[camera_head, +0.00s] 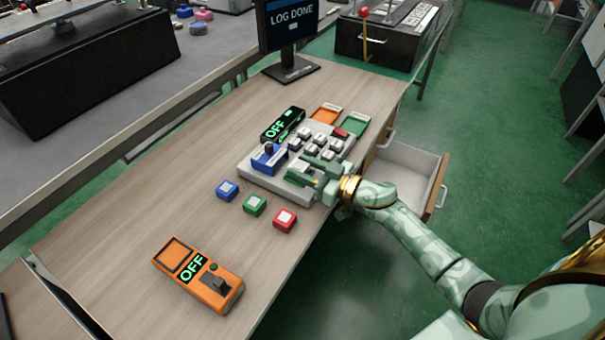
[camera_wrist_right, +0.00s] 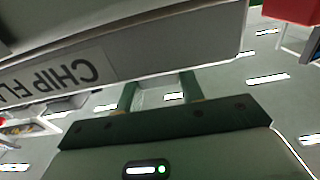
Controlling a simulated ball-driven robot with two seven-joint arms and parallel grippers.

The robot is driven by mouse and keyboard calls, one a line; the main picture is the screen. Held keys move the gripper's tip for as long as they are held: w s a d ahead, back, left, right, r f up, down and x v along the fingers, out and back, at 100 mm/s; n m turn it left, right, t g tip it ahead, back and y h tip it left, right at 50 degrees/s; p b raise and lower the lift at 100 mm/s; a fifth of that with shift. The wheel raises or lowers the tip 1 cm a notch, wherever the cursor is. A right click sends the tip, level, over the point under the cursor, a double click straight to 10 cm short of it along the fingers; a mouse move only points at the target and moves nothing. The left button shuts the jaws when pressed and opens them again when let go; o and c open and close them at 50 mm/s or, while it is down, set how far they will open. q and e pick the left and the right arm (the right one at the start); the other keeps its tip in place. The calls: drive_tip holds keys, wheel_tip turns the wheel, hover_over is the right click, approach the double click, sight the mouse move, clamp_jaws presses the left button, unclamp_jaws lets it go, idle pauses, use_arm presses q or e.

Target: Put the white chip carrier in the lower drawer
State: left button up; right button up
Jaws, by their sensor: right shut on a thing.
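My right gripper (camera_head: 308,172) is low over the right front part of the grey fixture (camera_head: 258,181), its fingers closed on a small pale piece. This looks like the white chip carrier, but the fingers mostly hide it. In the right wrist view the two fingers (camera_wrist_right: 158,92) stand a little apart, and the piece is hard to make out. A drawer (camera_head: 410,160) with a wooden front stands pulled out under the table's right edge and looks empty. It appears to be the lower one, below a shut front. My left gripper is not in view.
Several white pieces (camera_head: 322,142) stand on the fixture beside a blue block (camera_head: 268,158). Orange (camera_head: 326,113) and green (camera_head: 355,125) trays lie behind. Blue, green and red cubes (camera_head: 285,220) and an orange OFF box (camera_head: 198,275) sit in front. The table's left side is clear.

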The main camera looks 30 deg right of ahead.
sight(308, 170)
drive_tip(key=shift+s+f, duration=0.1)
drive_tip(key=shift+f, duration=0.35)
drive_tip(key=shift+c, duration=0.6)
drive_tip(key=o, duration=1)
drive_tip(key=shift+o, duration=1.1)
drive_tip(key=shift+f, duration=0.2)
drive_tip(key=shift+s+d, duration=0.15)
drive_tip(key=shift+s, duration=0.1)
drive_tip(key=v, duration=0.1)
drive_tip(key=p+v, duration=0.1)
drive_tip(key=v, duration=0.2)
drive_tip(key=shift+w+d+r, duration=0.25)
drive_tip(key=shift+d, duration=0.1)
drive_tip(key=p+v, duration=0.2)
drive_tip(key=v, duration=0.9)
drive_tip(key=shift+s+d, duration=0.25)
